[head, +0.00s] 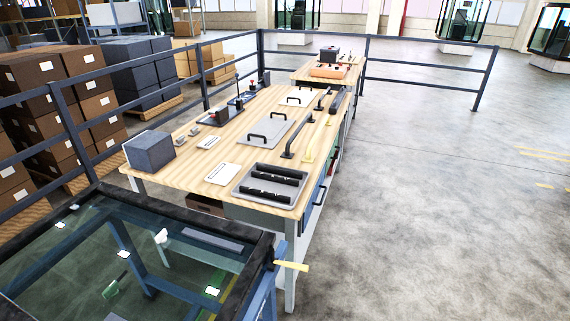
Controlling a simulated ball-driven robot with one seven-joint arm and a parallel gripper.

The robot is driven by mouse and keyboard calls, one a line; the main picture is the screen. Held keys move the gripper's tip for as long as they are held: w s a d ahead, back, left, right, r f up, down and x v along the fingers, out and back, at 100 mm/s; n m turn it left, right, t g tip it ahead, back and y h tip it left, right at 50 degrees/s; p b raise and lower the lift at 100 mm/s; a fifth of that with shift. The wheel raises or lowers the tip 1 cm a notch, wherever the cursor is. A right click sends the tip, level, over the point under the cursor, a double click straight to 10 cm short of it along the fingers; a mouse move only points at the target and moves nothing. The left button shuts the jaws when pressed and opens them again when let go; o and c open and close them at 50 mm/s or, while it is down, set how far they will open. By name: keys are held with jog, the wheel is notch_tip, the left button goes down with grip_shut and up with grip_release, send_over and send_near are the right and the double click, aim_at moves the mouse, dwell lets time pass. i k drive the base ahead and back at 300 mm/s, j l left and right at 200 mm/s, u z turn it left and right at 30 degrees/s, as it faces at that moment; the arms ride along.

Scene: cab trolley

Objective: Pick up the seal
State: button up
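Two long black ribbed strips, which look like seals, lie side by side in a shallow grey tray (242,190) at the near right of the wooden workbench. The farther black strip (278,174) lies toward the back of the tray. The nearer black strip (265,194) lies in front of it. I cannot tell for sure which one is the seal. Nothing covers them. My gripper is not in view.
The wooden bench (190,170) also bears a dark grey box (149,152), grey plates with handles (270,128) and black handles (290,143). A dark-framed glass panel (100,260) fills the near left. Blue railing (400,80) runs behind. Floor at right (440,200) is clear.

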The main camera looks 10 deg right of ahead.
aim_at(262, 169)
jog(key=i+l, duration=1.5)
jog(key=i+l+u, duration=0.15)
jog(key=i+l, duration=0.25)
jog(key=i+l+u, duration=0.15)
jog(key=i+l, duration=0.25)
jog(key=i+l+u, duration=0.15)
jog(key=i+l, duration=0.2)
jog(key=l, duration=0.3)
